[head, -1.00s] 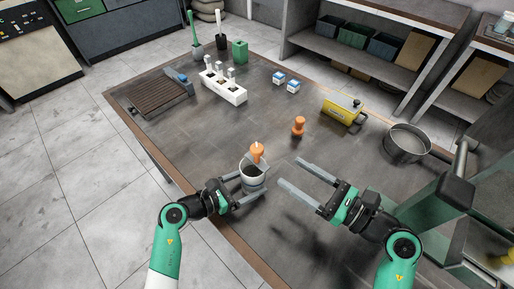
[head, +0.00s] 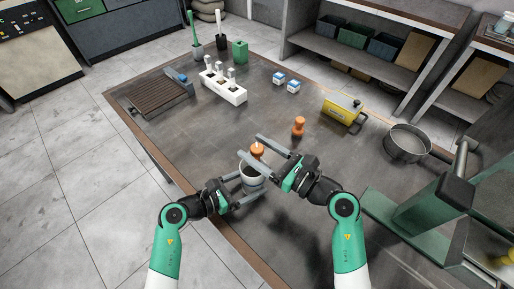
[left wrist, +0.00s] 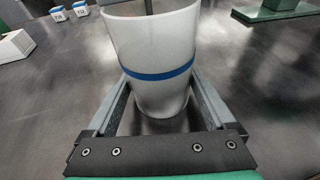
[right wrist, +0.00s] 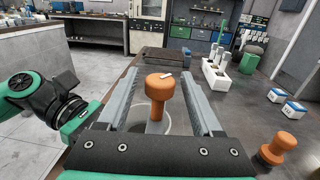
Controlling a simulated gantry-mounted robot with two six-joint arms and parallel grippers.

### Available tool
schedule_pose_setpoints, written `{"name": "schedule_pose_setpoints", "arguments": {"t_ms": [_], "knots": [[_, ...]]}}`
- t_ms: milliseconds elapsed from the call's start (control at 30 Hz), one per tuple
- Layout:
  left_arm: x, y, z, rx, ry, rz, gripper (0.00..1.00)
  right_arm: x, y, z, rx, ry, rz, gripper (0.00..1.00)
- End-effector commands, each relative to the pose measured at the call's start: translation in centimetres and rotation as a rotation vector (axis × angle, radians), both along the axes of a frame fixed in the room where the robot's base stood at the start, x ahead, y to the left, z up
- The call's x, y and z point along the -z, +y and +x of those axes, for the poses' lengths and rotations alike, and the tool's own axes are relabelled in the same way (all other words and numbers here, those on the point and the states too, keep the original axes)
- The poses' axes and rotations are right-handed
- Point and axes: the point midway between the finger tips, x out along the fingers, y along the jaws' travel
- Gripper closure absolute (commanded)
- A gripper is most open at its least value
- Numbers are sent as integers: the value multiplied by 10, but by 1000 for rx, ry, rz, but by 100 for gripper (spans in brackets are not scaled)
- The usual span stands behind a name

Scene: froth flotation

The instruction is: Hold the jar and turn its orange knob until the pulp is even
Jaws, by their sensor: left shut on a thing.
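The jar (head: 253,180) is whitish and translucent and stands upright near the table's front edge. In the left wrist view the jar (left wrist: 155,95) has a blue band, and my left gripper (head: 246,190) is shut on it from both sides. The orange knob (head: 257,149) rises above the jar's mouth. In the right wrist view the knob (right wrist: 160,86) has a small white mark on top. My right gripper (head: 252,146) is open, its fingers on either side of the knob with gaps. The pulp inside is mostly hidden.
A second orange knob-shaped piece (head: 298,126) stands on the table to the right. Farther off are a yellow box (head: 342,108), a metal pan (head: 407,143), small blue-white boxes (head: 286,82) and a white rack (head: 224,87). A green stand (head: 430,205) is at right.

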Motion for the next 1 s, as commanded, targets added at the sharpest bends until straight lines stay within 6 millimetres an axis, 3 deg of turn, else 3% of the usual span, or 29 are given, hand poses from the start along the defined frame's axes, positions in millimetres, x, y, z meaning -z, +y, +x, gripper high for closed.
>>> {"name": "schedule_pose_setpoints", "arguments": {"t_ms": [33, 333, 567, 1000], "knots": [[0, 0, 0, 0, 0, 0, 43, 0, 0, 0, 0, 0, 0, 44], [0, 0, 0, 0, 0, 0, 43, 0, 0, 0, 0, 0, 0, 98], [0, 0, 0, 0, 0, 0, 43, 2, 0, 0, 18, 3, -2, 100], [0, 0, 0, 0, -1, 1, 43, 4, 2, -1, 337, 10, -6, 100]]}}
